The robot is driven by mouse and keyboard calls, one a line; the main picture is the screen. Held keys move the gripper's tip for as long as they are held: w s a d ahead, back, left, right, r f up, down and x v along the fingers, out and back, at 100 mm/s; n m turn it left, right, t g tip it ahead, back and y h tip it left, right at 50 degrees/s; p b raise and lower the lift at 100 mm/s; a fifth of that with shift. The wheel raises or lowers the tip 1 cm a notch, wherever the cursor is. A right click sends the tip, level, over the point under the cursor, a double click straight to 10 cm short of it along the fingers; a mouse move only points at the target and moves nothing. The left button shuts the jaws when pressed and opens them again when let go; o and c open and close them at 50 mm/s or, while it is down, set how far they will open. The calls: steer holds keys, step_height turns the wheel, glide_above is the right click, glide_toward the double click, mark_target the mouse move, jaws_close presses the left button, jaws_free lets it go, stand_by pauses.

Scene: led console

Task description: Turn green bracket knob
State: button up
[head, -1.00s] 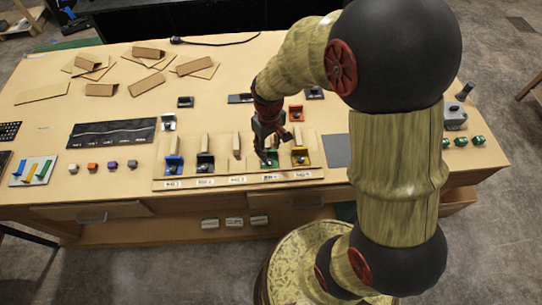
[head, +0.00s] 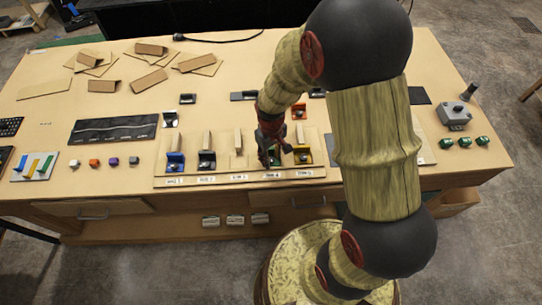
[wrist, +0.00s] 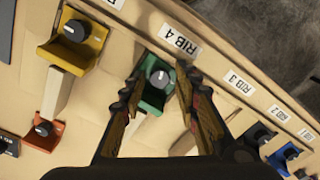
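The green bracket (wrist: 153,100) stands on the board beside the label "RIB 4" (wrist: 180,40) and carries a dark knob with a grey top (wrist: 159,78). In the wrist view, my gripper (wrist: 159,76) is open, with one finger on each side of the bracket and knob. I cannot tell whether a finger touches either. In the head view, my gripper (head: 275,156) points down over the green bracket (head: 275,163) and hides most of it.
The yellow bracket (wrist: 72,45) is a close neighbour on one side. Blue (head: 175,161) and black (head: 207,160) brackets stand left along the board. An orange bracket (wrist: 43,135) lies behind the row. Cardboard pieces (head: 150,80) lie at the back left.

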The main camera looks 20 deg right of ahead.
jaws_close()
steer(key=shift+m, duration=0.4)
steer(key=m, duration=0.5)
steer(key=shift+m, duration=0.3)
steer(key=m, duration=0.5)
steer(key=shift+r+p, duration=0.1)
steer(key=shift+p, duration=0.25)
steer(key=shift+w+m, duration=0.1)
steer(key=shift+m, duration=0.3)
steer(key=shift+o, duration=1.2)
jaws_free()
